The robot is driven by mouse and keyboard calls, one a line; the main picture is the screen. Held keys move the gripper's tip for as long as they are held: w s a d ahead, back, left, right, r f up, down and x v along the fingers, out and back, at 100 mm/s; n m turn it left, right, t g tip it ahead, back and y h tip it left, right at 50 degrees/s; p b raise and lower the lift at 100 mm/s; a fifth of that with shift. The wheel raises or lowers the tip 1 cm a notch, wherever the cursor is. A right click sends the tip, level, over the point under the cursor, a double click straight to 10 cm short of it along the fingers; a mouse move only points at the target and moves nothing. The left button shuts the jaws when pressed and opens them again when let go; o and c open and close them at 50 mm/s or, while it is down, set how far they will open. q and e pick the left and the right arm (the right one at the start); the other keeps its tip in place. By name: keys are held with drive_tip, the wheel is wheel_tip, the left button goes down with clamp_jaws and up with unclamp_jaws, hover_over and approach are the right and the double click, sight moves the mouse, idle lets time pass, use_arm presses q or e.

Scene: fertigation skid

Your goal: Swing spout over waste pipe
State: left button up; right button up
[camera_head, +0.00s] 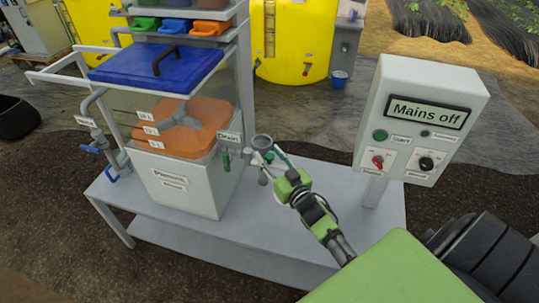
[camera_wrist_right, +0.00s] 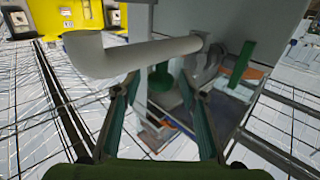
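The white tank (camera_head: 183,190) has a green valve handle (camera_head: 226,160) under its "Drain" label; a green handle also shows in the right wrist view (camera_wrist_right: 241,64). My right gripper (camera_head: 268,162) is beside the tank's drain side, by a round grey pipe mouth (camera_head: 262,142). I cannot tell whether this mouth is the spout or the waste pipe. In the wrist view the grey bent spout (camera_wrist_right: 145,54) runs left from the tank, across and beyond the fingertips. My right gripper (camera_wrist_right: 160,82) is open, its fingers apart; contact with the spout is unclear. My left gripper is out of view.
The tank stands on a light grey bench (camera_head: 320,190), clear to the right of my gripper. A blue lid (camera_head: 157,66) is above the tank. Yellow tanks (camera_head: 297,40) stand behind.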

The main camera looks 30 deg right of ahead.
drive_tip(key=shift+w, duration=0.1)
clamp_jaws()
